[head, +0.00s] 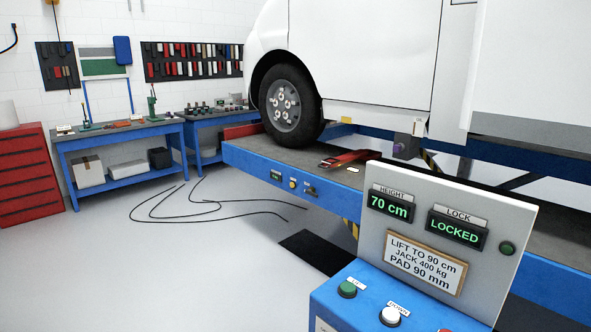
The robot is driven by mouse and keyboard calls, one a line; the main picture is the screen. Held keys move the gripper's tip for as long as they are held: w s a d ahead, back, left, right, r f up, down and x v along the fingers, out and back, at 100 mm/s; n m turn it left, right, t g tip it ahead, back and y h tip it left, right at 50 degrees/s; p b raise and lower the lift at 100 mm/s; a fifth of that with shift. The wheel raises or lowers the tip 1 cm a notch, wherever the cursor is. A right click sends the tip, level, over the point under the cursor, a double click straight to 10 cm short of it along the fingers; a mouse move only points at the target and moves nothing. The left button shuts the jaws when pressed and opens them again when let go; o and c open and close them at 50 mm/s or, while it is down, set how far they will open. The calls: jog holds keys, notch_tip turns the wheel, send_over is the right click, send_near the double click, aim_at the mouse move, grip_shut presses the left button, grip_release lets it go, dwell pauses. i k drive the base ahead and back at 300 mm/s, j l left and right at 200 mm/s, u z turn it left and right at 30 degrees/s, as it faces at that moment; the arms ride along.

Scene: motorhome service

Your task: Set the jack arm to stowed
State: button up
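I cannot pick out the jack arm with certainty. A red flat item with a dark end (345,159) lies on the blue lift platform (240,162), right of the van's front wheel (290,105). A purple-grey block (406,146) stands on the platform under the van's side. Small controls (292,184) with a green display sit on the platform's front edge; their labels are too small to read. The control console (372,198) reads height 70 cm and LOCKED. Its sign (425,263) reads "lift to 90 cm, jack 400 kg, pad 90 mm". My gripper is not in view.
The console has a green button (347,289) and a white button (390,315). Dark cables (165,219) lie on the floor beside a black floor patch (315,252). Blue workbenches (115,134) and a red cabinet (25,175) stand at the left. The floor between is open.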

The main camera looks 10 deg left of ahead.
aim_at(330, 163)
jog(key=i+j+u, duration=0.4)
jog(key=j, duration=0.35)
jog(key=i+j+u, duration=0.4)
jog(key=j, duration=0.3)
jog(key=i+j+u, duration=0.35)
jog(key=i+z, duration=0.3)
jog(key=i, duration=0.15)
jog(key=i+z, duration=0.25)
jog(key=i, duration=0.25)
jog(key=i+j+z, duration=0.15)
jog(key=i+z, duration=0.15)
jog(key=i, duration=0.15)
jog(key=i+j+z, duration=0.25)
jog(key=i, duration=0.15)
jog(key=i+j+z, duration=0.3)
jog(key=i, duration=0.15)
jog(key=i+j+z, duration=0.1)
jog(key=i+z, duration=0.3)
jog(key=i, duration=1.05)
